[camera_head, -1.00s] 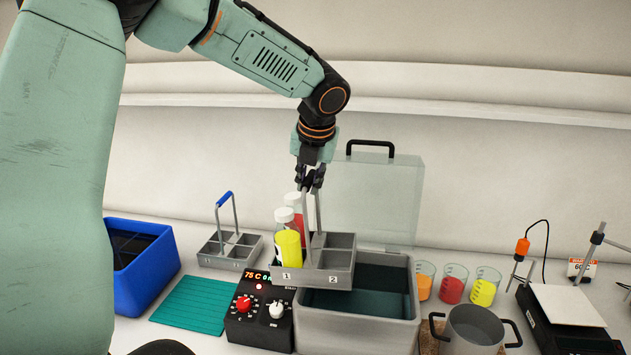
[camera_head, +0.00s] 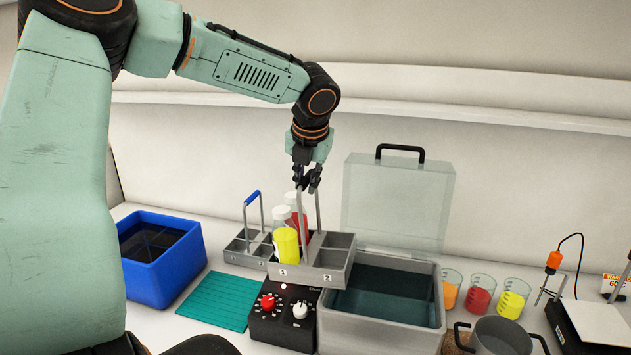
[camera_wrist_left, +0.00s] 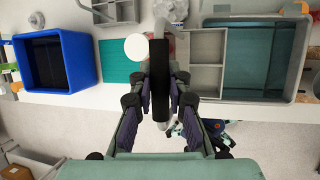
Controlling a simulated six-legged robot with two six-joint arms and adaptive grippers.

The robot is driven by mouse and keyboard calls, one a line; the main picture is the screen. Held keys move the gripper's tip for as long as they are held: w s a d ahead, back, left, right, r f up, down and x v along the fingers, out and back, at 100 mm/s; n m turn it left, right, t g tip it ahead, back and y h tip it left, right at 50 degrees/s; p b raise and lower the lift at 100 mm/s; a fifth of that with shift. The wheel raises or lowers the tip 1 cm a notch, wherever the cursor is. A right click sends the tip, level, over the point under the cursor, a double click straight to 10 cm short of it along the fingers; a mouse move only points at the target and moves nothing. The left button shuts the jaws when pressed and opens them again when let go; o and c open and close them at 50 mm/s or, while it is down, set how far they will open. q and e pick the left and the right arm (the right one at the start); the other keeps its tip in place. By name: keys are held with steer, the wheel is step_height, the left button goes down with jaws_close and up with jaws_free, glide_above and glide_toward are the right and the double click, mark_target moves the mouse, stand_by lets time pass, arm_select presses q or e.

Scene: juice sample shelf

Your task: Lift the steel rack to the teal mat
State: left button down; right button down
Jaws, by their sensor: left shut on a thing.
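The steel rack (camera_head: 312,277) hangs from my left gripper (camera_head: 308,181), which is shut on its handle. The rack is about level, above the control box and the left edge of the water bath. A yellow bottle (camera_head: 286,246) and a red bottle (camera_head: 300,222), both white-capped, stand in its left compartments; the right compartments look empty. In the left wrist view the rack (camera_wrist_left: 207,46) shows beyond the dark handle grip (camera_wrist_left: 160,82) between my fingers. The teal mat (camera_head: 212,300) lies flat and bare on the counter, left of the rack. My right gripper is not in view.
The open grey water bath (camera_head: 385,323) stands right of the control box (camera_head: 268,326). A second rack with a blue handle (camera_head: 252,197) stands behind the mat. A blue bin (camera_head: 163,277) is at left. Beakers (camera_head: 480,297) and a pot (camera_head: 497,335) are at right.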

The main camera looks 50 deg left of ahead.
arm_select(q)
steer(key=s+a, duration=0.2)
steer(key=a, duration=0.1)
steer(key=shift+r+p, duration=0.1)
steer(key=shift+p, duration=0.25)
steer(key=shift+w+d, duration=0.1)
steer(key=shift+w, duration=0.1)
